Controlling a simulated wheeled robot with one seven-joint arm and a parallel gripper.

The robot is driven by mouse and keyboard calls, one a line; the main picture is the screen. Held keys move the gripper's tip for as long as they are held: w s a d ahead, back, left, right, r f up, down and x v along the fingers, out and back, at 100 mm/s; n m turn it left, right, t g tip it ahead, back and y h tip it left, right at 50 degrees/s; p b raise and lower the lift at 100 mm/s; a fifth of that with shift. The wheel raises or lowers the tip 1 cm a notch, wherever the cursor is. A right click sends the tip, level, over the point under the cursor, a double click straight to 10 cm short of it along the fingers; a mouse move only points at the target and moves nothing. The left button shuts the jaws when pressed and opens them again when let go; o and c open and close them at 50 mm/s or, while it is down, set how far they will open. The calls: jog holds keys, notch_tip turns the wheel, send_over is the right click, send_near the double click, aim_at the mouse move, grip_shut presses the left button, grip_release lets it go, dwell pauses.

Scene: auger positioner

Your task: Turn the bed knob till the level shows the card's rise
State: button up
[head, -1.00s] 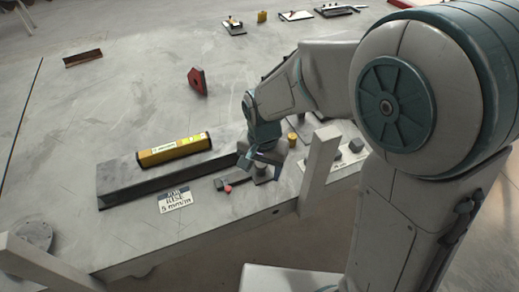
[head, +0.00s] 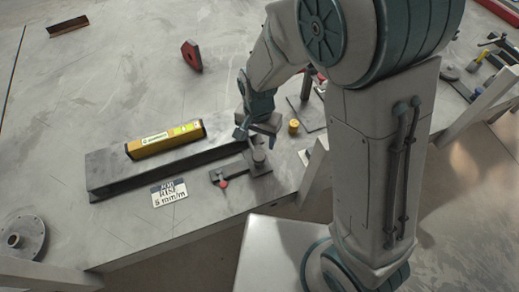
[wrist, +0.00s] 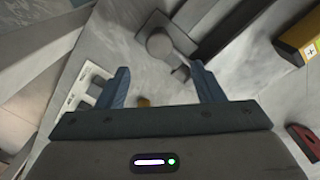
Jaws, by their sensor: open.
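The grey bed (head: 105,180) is a long bar on the bench, and the yellow level (head: 165,140) lies along its top. The level's bubble is too small to read. The white card (head: 168,193) in front reads "RISE 5 mm/m". A round grey knob (head: 258,157) stands at the bed's right end, beside a dark bar with a red tip (head: 223,183). In the wrist view the knob (wrist: 160,45) lies past and between my fingertips. My gripper (head: 255,137) is open and empty, behind the knob and apart from it in the head view.
A small brass piece (head: 294,126) stands right of the knob. A red block (head: 191,56) and a rusty bar (head: 68,27) lie farther back. A round flange (head: 20,240) sits at the front left. The bench between is mostly clear.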

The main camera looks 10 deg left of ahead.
aim_at(259, 156)
notch_tip(259, 156, down, 9)
jog(key=shift+r+p, duration=0.1)
jog(key=shift+p, duration=0.25)
jog(key=c, duration=1)
